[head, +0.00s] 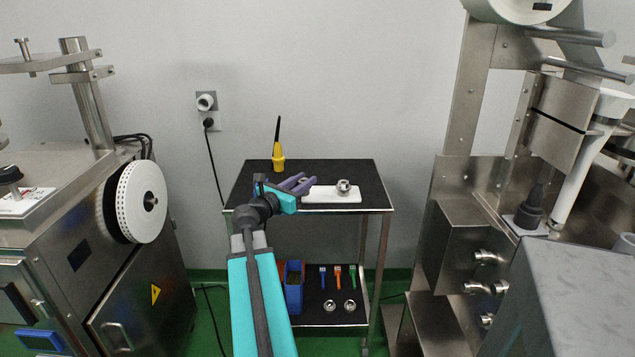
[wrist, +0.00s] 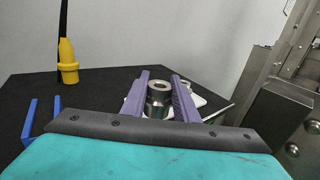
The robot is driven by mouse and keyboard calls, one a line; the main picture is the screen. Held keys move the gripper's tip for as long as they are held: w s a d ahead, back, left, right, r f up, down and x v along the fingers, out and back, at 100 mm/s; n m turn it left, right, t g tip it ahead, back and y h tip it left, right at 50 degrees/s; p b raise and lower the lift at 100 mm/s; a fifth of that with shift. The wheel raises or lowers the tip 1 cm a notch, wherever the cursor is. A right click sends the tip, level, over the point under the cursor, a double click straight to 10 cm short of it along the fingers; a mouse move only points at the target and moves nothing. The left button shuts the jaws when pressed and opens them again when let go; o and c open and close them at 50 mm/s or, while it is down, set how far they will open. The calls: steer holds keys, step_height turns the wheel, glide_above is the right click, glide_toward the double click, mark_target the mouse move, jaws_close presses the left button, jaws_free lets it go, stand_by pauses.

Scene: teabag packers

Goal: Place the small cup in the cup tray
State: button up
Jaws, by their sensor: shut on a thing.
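My gripper (head: 306,184) is over the black top of the cart, its purple fingers pointing right towards the white cup tray (head: 318,195). In the wrist view my gripper (wrist: 159,84) is shut on the small cup (wrist: 157,106), a shiny metal cup between the two fingers. The head view does not clearly show this held cup. A round metal piece (head: 344,186) stands on the right part of the tray. In the wrist view the tray (wrist: 196,101) shows partly behind the fingers, and much of it is hidden.
A yellow holder (head: 279,164) with a black handle stands at the cart's back; it also shows in the wrist view (wrist: 68,62). A blue item (wrist: 28,122) lies left of my gripper. The lower shelf (head: 318,318) holds coloured tools and two metal rings. Machines flank the cart.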

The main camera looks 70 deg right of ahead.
steer(key=x, duration=0.7)
steer(key=shift+w+f, duration=0.2)
steer(key=shift+f, duration=0.1)
steer(key=shift+x, duration=0.85)
steer(key=shift+a+f, duration=0.15)
steer(key=shift+f, duration=1.7)
steer(key=shift+f, duration=0.1)
steer(key=o, duration=1.1)
